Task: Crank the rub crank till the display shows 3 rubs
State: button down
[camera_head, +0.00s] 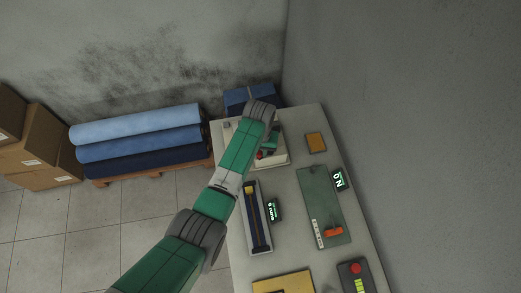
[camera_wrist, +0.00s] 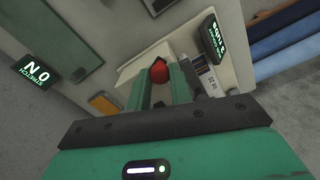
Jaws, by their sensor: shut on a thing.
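The rub crank is on a pale box (camera_head: 283,158) at the far end of the bench; its red knob (camera_wrist: 159,70) shows in the wrist view. My gripper (camera_wrist: 158,82) has its two green fingers around the knob and is shut on it. In the head view my arm covers most of the box and a little red (camera_head: 260,155) shows beside it. A small dark display with green text (camera_wrist: 212,40) stands by the box, upside down in the wrist view. It seems to read "rubs", but I cannot read its number surely.
A stretch display (camera_wrist: 35,70) shows 0 by a green panel (camera_head: 314,195). An orange pad (camera_head: 316,142) lies near the box. A slider unit (camera_head: 256,225) with its own display (camera_head: 274,210) and a red-button box (camera_head: 355,275) are nearer. Blue rolls (camera_head: 140,140) lie left of the bench.

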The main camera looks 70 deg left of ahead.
jog(key=c, duration=1.3)
grip_release()
jog(key=shift+o, duration=0.2)
notch_tip(320, 180, up, 8)
jog(key=shift+f, duration=0.1)
